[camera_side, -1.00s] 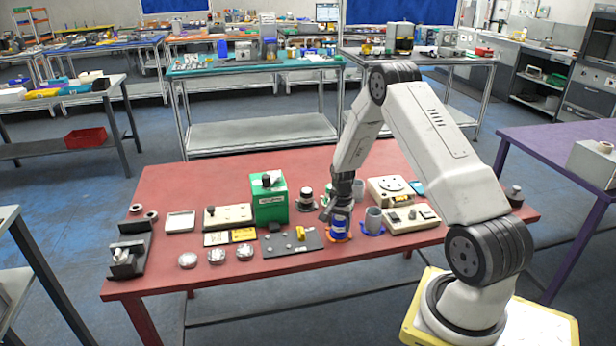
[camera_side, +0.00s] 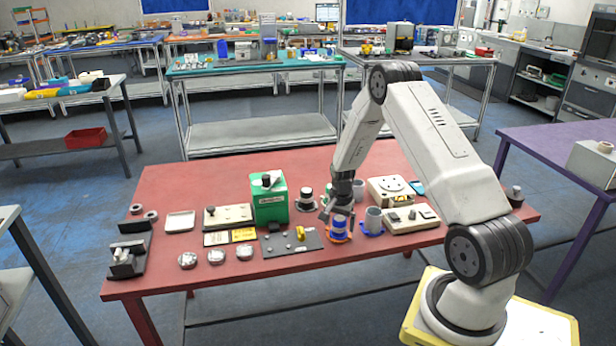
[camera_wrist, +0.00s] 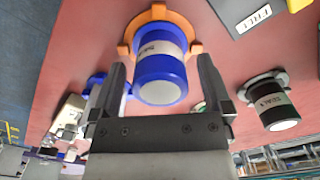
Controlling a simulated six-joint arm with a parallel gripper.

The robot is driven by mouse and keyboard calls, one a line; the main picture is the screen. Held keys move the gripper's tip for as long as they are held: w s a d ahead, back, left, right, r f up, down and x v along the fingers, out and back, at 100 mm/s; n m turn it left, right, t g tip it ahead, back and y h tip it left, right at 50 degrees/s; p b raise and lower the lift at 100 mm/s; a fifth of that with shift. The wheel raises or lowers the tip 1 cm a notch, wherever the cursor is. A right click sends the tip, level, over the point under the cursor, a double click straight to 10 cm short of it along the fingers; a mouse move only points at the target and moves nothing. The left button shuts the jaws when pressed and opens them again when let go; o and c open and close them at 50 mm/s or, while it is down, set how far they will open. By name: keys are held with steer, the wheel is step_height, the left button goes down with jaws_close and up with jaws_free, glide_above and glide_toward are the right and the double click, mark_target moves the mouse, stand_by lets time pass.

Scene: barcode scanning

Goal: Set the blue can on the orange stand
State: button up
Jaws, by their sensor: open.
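The blue can (camera_side: 338,229) with a pale label band stands upright on the orange stand (camera_side: 341,239) on the red table. In the wrist view the blue can (camera_wrist: 161,66) sits within the orange ring of the stand (camera_wrist: 158,14). My gripper (camera_side: 338,214) is just above the can in the side view. In the wrist view my gripper (camera_wrist: 162,80) has its two fingers spread on either side of the can, with gaps visible. The gripper is open and holds nothing.
A grey cup (camera_side: 373,219) on a blue stand is close to the right. A black-and-white can (camera_side: 306,198) stands behind to the left, near the green box (camera_side: 269,198). A dark plate (camera_side: 291,241) lies left of the orange stand. The table front is clear.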

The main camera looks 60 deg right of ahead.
mark_target(340, 219)
step_height(340, 219, up, 12)
stand_by(0.6)
steer(key=shift+f, duration=0.1)
stand_by(0.4)
steer(key=a+r+n+t, duration=0.15)
steer(key=a+n, duration=0.25)
steer(key=a, duration=0.5)
steer(key=a+r+n, duration=0.3)
steer(key=a+n, duration=0.2)
steer(key=a, duration=0.4)
steer(key=s+a+r+n+t, duration=0.1)
steer(key=s+a+n, duration=0.6)
steer(key=a, duration=0.4)
steer(key=shift+s+a+r+n, duration=0.35)
steer(key=shift+s+r+n, duration=0.05)
steer(key=shift+s, duration=0.25)
